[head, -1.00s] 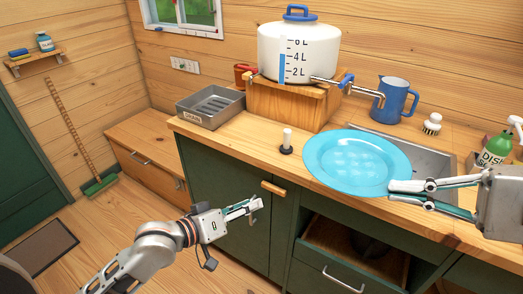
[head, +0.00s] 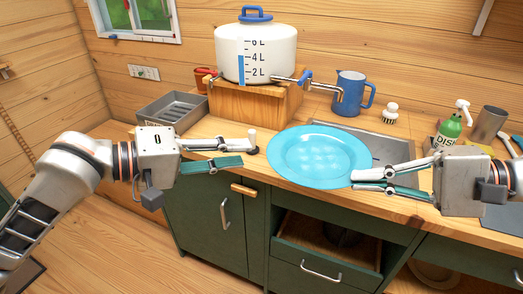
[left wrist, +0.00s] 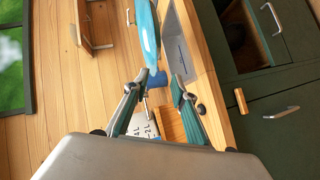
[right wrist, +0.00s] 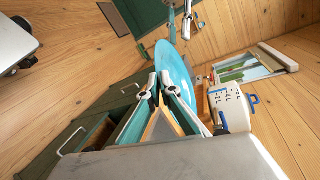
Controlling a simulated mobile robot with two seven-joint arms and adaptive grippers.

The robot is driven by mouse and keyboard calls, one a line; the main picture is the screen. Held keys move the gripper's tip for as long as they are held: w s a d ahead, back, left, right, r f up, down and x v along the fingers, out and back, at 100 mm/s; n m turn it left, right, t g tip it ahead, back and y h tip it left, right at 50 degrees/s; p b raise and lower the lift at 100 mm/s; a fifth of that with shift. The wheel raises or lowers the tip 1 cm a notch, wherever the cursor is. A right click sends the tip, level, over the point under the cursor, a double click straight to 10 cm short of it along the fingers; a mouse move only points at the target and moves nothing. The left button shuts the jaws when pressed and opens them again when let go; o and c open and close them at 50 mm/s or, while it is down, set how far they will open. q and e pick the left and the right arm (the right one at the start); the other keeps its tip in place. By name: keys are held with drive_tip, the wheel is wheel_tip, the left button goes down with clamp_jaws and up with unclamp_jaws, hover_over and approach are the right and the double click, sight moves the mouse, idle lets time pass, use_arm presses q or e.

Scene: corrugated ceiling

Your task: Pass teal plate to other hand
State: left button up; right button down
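The teal plate (head: 318,151) is a round, shallow dish held over the counter in front of the sink. My right gripper (head: 354,181) is shut on its right-hand rim; the right wrist view shows the plate (right wrist: 176,68) between the fingertips. My left gripper (head: 249,155) is open and empty, left of the plate, its fingers pointing toward the near-left rim with a small gap. In the left wrist view the plate (left wrist: 148,38) appears edge-on beyond the open fingers, apart from them.
A white water dispenser (head: 256,52) stands on a wooden stand behind the plate. A blue pitcher (head: 350,93), brush (head: 390,113) and dish soap bottle (head: 449,131) stand along the back. A grey tray (head: 180,107) sits at left. The sink (head: 388,146) is partly covered.

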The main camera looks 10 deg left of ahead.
sight(278, 147)
use_arm(q)
drive_tip(key=x, duration=1)
drive_tip(key=shift+w+d, duration=0.2)
use_arm(e)
drive_tip(key=shift+r, duration=0.1)
use_arm(q)
drive_tip(key=shift+f, duration=0.1)
clamp_jaws()
use_arm(e)
drive_tip(key=c, duration=2.2)
unclamp_jaws()
drive_tip(key=shift+d, duration=0.15)
